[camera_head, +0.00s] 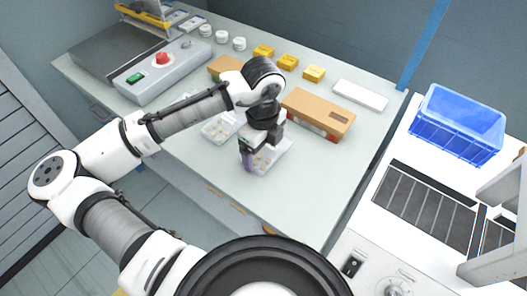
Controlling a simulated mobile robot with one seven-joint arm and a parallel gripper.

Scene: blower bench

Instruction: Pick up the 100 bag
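Two clear flat bags with small pale contents lie on the light bench (312,205). One bag (276,157) lies under and just right of my gripper (250,162), partly hidden by it. The other bag (217,131) lies to the left, partly behind my arm. No number can be read on either bag, so I cannot tell which is the 100 bag. My gripper points down at the near bag. Its fingertips are too small and covered to show whether they are open or touching the bag.
A cardboard box (318,112) stands behind the gripper, with a white slab (360,95) and several yellow blocks (314,73) beyond. A grey machine with a red button (162,59) is at left. A blue crate (457,125) stands at right. The bench front is clear.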

